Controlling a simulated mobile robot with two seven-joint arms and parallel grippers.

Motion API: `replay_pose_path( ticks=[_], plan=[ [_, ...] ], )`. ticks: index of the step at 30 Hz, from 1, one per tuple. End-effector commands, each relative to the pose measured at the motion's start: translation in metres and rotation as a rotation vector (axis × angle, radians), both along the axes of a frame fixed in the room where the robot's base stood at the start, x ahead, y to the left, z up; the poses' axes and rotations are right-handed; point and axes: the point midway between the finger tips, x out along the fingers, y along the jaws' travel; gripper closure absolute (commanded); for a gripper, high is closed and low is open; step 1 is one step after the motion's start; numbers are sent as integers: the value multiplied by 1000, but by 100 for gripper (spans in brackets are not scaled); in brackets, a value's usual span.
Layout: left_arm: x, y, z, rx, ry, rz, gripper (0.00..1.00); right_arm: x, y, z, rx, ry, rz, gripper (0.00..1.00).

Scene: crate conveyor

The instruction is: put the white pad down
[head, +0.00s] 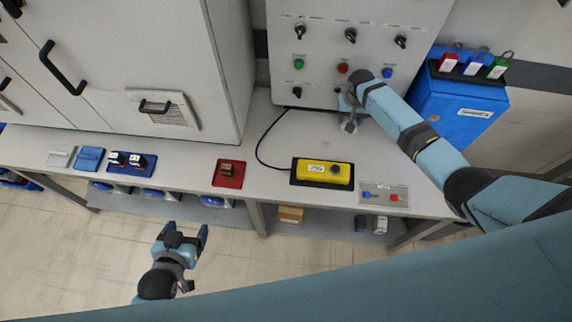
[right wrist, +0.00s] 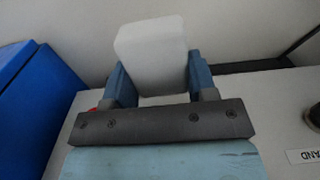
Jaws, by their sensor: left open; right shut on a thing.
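The white pad (right wrist: 152,55) shows in the right wrist view as a pale block with rounded corners, between the two blue fingers of my right gripper (right wrist: 162,85). The gripper is shut on it. In the head view my right gripper (head: 350,108) is in front of the lower part of the grey control panel (head: 325,75), above the back of the bench. I cannot make out the pad in the head view. My left gripper (head: 186,236) is open and empty, in front of the bench's front edge, over the floor.
A blue cabinet (head: 450,105) stands right.

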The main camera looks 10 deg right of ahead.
Motion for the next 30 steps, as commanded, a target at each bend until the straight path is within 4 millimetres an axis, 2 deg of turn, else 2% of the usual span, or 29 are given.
replay_pose_path(
  ticks=[5,8,12,15,18,21,25,28,30],
  plan=[
    [1,-1,-22,-2,0,-1,22,1,57,11,17,-3,115,70],
    [1,-2,-40,-4,2,-2,22,-5,107,27,26,-3,222,70],
    [1,-4,-63,-7,7,-5,22,-28,176,53,31,0,390,70],
    [1,-5,-78,-8,7,-8,22,-50,217,73,28,-3,507,70],
    [1,-6,-90,-11,8,-11,22,-75,249,90,20,-4,608,70],
    [1,-7,-98,-13,7,-12,22,-95,270,103,12,-5,687,70],
    [2,-8,-102,-14,5,-13,22,-112,285,114,3,-6,749,70],
    [2,-8,-102,-14,3,-13,22,-118,289,111,0,-4,767,70],
    [3,-7,-102,-15,3,-12,22,-119,289,99,-3,-2,770,70]
  ],
)
